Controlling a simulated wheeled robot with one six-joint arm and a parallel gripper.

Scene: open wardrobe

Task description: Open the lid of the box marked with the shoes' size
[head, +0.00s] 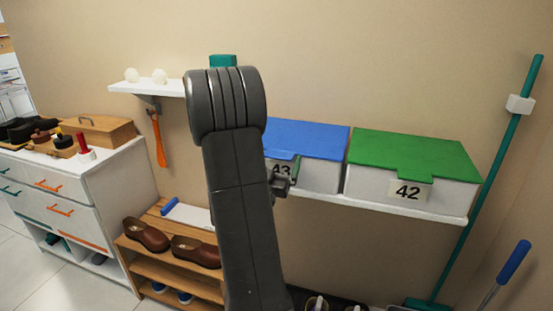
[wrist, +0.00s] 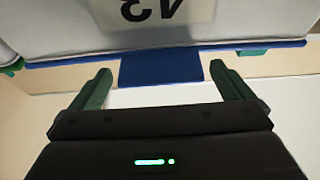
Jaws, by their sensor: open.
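The box with the blue lid (head: 309,139) stands on a white wall shelf, and its front label reads 43; my arm hides its left part. The label (wrist: 152,9) is upside down in the wrist view, with the lid's blue front tab (wrist: 161,68) beside it. The lid lies shut. My gripper (wrist: 166,72) is open, its green fingers on either side of the tab in that view; contact cannot be told. In the head view my gripper (head: 285,178) is at the box's front, partly hidden. A box with a green lid (head: 415,155), marked 42, stands shut to the right.
Brown shoes (head: 147,234) sit on a wooden rack (head: 178,269) at lower left; no size is readable on them. A white dresser (head: 75,190) is at left. A green-handled broom (head: 492,171) leans right of the shelf (head: 400,207). A small shelf (head: 150,88) is at upper left.

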